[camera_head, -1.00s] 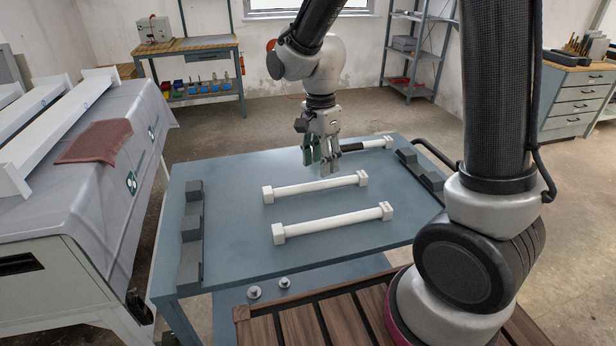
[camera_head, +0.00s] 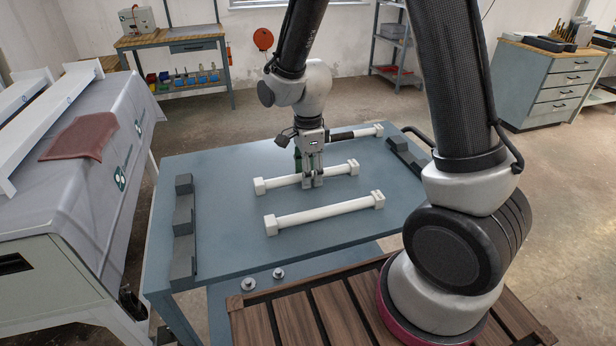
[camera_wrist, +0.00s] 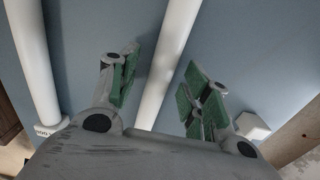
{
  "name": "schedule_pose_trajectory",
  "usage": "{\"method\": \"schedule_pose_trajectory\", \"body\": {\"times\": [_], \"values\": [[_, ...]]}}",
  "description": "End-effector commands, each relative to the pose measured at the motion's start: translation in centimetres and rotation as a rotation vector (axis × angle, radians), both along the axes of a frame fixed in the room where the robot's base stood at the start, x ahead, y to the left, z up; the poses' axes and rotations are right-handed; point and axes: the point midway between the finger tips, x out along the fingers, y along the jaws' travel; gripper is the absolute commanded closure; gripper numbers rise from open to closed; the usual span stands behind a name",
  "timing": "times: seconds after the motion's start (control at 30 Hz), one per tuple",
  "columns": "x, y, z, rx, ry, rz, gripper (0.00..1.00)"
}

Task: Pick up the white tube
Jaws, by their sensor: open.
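Several white tubes with square end blocks lie on the blue-grey table (camera_head: 215,215). My gripper (camera_head: 312,183) is open and low over the middle white tube (camera_head: 280,182), near its centre. In the wrist view this tube (camera_wrist: 168,65) passes between the green-padded fingers of my gripper (camera_wrist: 160,85), with gaps to each side. I cannot tell how deep the fingers reach. The front white tube (camera_head: 325,212) lies apart, nearer to me.
Dark grey blocks (camera_head: 184,225) line the table's left edge, and more (camera_head: 405,155) sit at its right edge. A cloth-covered bench (camera_head: 70,200) stands to the left. Two small round pieces (camera_head: 279,273) are on a lower shelf.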

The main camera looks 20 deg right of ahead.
Motion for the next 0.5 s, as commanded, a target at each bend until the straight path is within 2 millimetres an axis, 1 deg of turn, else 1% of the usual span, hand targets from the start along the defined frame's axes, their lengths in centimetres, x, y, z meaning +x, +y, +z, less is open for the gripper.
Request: {"method": "schedule_pose_trajectory", "body": {"times": [0.2,0.27,0.4,0.47,0.5], "values": [[0.02,0.01,-0.13,0.001,-0.001,0.000,0.52],[0.02,0.01,-0.12,0.001,-0.001,0.000,0.61],[0.03,0.01,-0.11,0.001,-0.001,0.001,0.87],[0.03,0.01,-0.11,0.000,-0.001,0.000,0.98],[0.03,0.01,-0.11,0.001,-0.001,0.000,1.00]]}}
